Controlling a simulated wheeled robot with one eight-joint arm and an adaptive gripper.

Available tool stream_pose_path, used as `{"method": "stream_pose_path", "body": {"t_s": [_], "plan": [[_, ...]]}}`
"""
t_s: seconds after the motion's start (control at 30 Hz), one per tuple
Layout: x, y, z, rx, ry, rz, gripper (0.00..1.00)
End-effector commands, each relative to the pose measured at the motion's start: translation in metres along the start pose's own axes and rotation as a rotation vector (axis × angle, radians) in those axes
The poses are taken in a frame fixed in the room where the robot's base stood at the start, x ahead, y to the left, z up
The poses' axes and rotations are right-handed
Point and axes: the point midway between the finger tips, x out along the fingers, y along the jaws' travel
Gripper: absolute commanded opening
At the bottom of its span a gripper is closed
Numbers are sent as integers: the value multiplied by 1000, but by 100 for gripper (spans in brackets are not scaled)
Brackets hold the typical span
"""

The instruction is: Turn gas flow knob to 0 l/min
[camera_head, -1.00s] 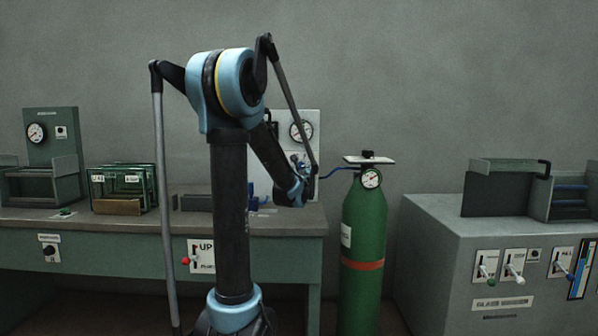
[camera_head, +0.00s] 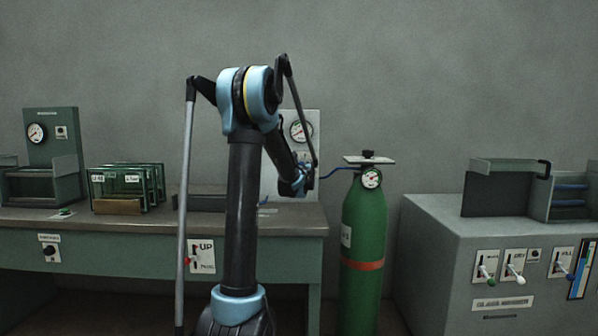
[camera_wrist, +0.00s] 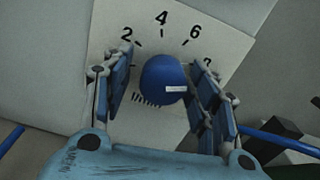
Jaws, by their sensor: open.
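The gas flow knob (camera_wrist: 160,82) is a round blue knob on a pale dial plate (camera_wrist: 178,22) in the wrist view. The numbers 2, 4 and 6 show around it, with another number partly covered by the right finger. A small white mark on the knob lies towards its right side. My gripper (camera_wrist: 158,64) is open, with one finger on each side of the knob. The right finger is very close to it; I cannot tell whether it touches. In the head view my gripper (camera_head: 300,182) is small, in front of the pale panel (camera_head: 313,120), and the knob is hidden.
Glass-sided boxes (camera_head: 118,192) stand on the bench (camera_head: 120,222). A grey cabinet (camera_head: 440,222) with levers stands at the right.

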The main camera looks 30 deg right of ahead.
Motion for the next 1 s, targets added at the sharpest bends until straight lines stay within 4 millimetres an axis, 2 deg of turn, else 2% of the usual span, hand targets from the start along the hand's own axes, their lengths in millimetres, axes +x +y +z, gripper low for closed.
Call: {"method": "stream_pose_path", "body": {"t_s": [0.17, 0.37, 0.47, 0.73, 1.0], "plan": [[0, 0, 0, 0, 0, 0, 54], [0, 0, 0, 0, 0, 1, 9], [-3, 6, 1, 0, 0, 3, 9], [0, 4, 0, -32, -1, 5, 9], [0, 3, 1, -183, -2, 7, 9]]}}
